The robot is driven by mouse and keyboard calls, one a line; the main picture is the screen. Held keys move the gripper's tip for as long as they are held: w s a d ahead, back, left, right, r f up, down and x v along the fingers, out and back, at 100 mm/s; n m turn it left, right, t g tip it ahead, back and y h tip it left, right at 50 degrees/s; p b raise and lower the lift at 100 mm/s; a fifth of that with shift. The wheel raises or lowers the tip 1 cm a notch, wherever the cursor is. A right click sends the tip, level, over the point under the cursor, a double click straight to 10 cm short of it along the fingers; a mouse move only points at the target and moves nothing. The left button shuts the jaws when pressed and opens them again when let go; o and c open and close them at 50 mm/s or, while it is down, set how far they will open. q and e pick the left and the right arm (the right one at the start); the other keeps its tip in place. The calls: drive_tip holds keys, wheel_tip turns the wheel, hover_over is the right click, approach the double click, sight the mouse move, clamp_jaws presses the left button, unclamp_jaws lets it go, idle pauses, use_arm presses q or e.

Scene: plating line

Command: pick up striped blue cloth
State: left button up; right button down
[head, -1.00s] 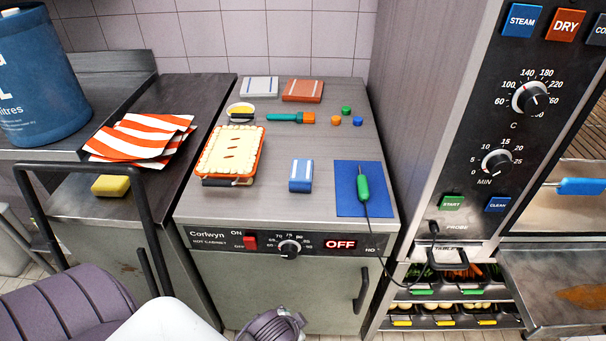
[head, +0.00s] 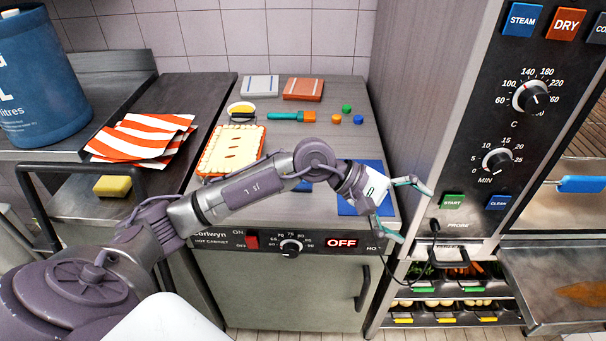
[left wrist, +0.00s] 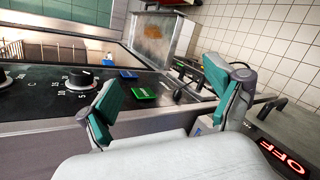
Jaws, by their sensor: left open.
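The striped blue cloth (head: 303,187) is a small folded blue piece with a pale band, on top of the steel hot cabinet. In the head view my left arm now covers most of it, and only a bit of blue shows below the arm. My left gripper (head: 410,212) is open and empty at the cabinet's front right corner, to the right of the cloth and apart from it. In the left wrist view my open left gripper (left wrist: 160,100) faces the oven panel, and the cloth does not show. My right gripper is not in view.
A blue mat (head: 346,207) lies partly under my gripper. The oven panel (head: 470,150) stands close on the right. A pie in an orange dish (head: 230,150) sits left of the cloth. Orange-striped cloths (head: 140,138) lie on the left counter.

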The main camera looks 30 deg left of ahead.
use_arm(q)
drive_tip(key=w+a+r+m+y, duration=0.1)
drive_tip(key=w+a+m+y, duration=0.15)
drive_tip(key=a+y, duration=0.8)
drive_tip(key=w+a+m+y, duration=0.1)
drive_tip(key=a+m+y, duration=0.2)
drive_tip(key=a, duration=1.4)
drive_tip(key=shift+g+y, duration=0.25)
drive_tip(key=shift+g, duration=0.05)
drive_tip(key=p+x, duration=0.1)
drive_tip(key=x, duration=0.6)
drive_tip(key=shift+w+a+f, duration=0.2)
drive_tip(key=shift+w+f, duration=0.05)
drive_tip(key=shift+w, duration=0.05)
drive_tip(key=p+x, duration=0.1)
drive_tip(key=x, duration=0.1)
drive_tip(key=p+x, duration=0.1)
drive_tip(key=x, duration=0.2)
drive_tip(key=shift+w+d+p, duration=0.15)
drive_tip(key=shift+w+p, duration=0.15)
drive_tip(key=shift+w, duration=0.15)
drive_tip(key=shift+f, duration=0.25)
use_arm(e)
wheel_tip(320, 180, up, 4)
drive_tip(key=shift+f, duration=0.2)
